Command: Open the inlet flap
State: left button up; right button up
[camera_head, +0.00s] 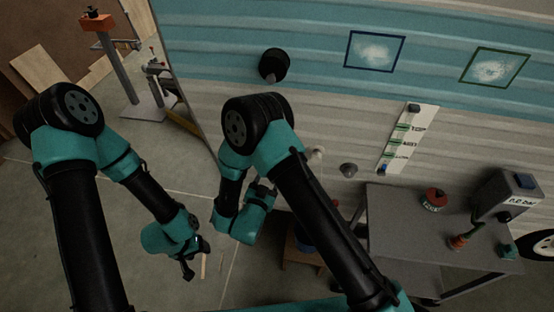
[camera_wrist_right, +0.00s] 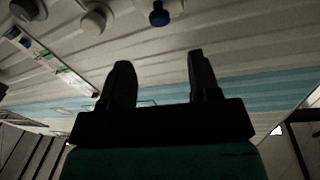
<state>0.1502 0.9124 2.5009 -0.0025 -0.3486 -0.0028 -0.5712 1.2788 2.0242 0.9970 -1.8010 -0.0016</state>
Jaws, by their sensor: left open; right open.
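Several round fittings sit on the camper's side wall, and I cannot tell which one bears the inlet flap. In the head view a grey one (camera_head: 348,170) and a pale one (camera_head: 316,157) show right of my right arm. In the right wrist view a pale round fitting (camera_wrist_right: 95,18), a blue one (camera_wrist_right: 158,15) and a dark one (camera_wrist_right: 27,8) line the top edge. My right gripper (camera_wrist_right: 160,72) is open and empty, apart from them; its fingers are largely hidden in the head view. My left gripper (camera_head: 190,267) is open and empty, low over the floor at left.
A grey bench (camera_head: 400,225) at right holds a red-topped can (camera_head: 434,199) and a grey box (camera_head: 507,194). A labelled white strip (camera_head: 408,138) and a black round fitting (camera_head: 274,65) are on the wall. A low wooden stool (camera_head: 300,250) stands behind my right arm. An orange-topped stand (camera_head: 115,60) is at back left.

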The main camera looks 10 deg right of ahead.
jog(key=x, duration=1)
jog(key=shift+w+d, duration=0.1)
jog(key=shift+w, duration=0.15)
grip_shut()
